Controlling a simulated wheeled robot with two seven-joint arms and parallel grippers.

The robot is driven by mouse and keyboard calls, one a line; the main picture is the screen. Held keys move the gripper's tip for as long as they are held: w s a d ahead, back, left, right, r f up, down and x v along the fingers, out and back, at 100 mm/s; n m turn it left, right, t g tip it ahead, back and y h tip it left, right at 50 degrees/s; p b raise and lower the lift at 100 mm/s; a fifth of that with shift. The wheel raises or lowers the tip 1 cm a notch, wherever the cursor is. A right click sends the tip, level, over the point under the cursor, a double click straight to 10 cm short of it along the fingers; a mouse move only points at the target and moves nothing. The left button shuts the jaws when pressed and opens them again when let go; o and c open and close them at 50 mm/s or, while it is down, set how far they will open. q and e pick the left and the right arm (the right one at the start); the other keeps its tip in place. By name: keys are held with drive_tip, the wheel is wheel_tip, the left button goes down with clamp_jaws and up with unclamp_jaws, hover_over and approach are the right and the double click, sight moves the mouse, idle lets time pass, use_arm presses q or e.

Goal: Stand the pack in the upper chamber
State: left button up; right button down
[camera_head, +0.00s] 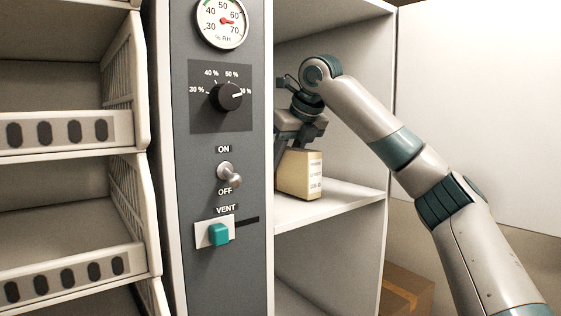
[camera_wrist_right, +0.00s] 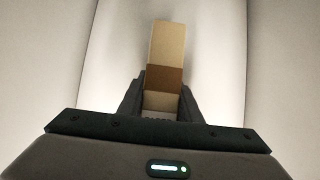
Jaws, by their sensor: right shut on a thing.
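The pack (camera_head: 302,174) is a small tan box with a pale label. It is upright in the upper chamber (camera_head: 340,197) of the cabinet, at or just above the shelf; I cannot tell whether it touches. My right gripper (camera_head: 283,150) reaches into the chamber from the right and is shut on the pack from above. In the right wrist view the pack (camera_wrist_right: 165,75) sits between the two dark fingers (camera_wrist_right: 161,100), with a brown band across it. The panel edge hides part of the gripper and possibly the pack's left side. My left gripper is not in view.
A grey control panel with a humidity gauge (camera_head: 221,20), a knob (camera_head: 228,96), a toggle switch (camera_head: 229,174) and a teal vent slider (camera_head: 219,235) stands left of the chamber. White racks (camera_head: 70,135) are further left. A cardboard box (camera_head: 405,292) sits low at right. The shelf's front is clear.

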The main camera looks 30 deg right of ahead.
sight(298, 149)
drive_tip(key=shift+a+f, duration=0.15)
drive_tip(key=c, duration=1.3)
unclamp_jaws()
drive_tip(key=shift+s+r+b, duration=0.35)
drive_tip(key=shift+r+b, duration=0.1)
drive_tip(key=shift+r, duration=0.15)
drive_tip(key=b+v, duration=0.2)
drive_tip(key=v, duration=0.7)
drive_tip(key=shift+r+b, duration=0.2)
drive_tip(key=shift+b, duration=0.1)
drive_tip(key=shift+v, duration=0.75)
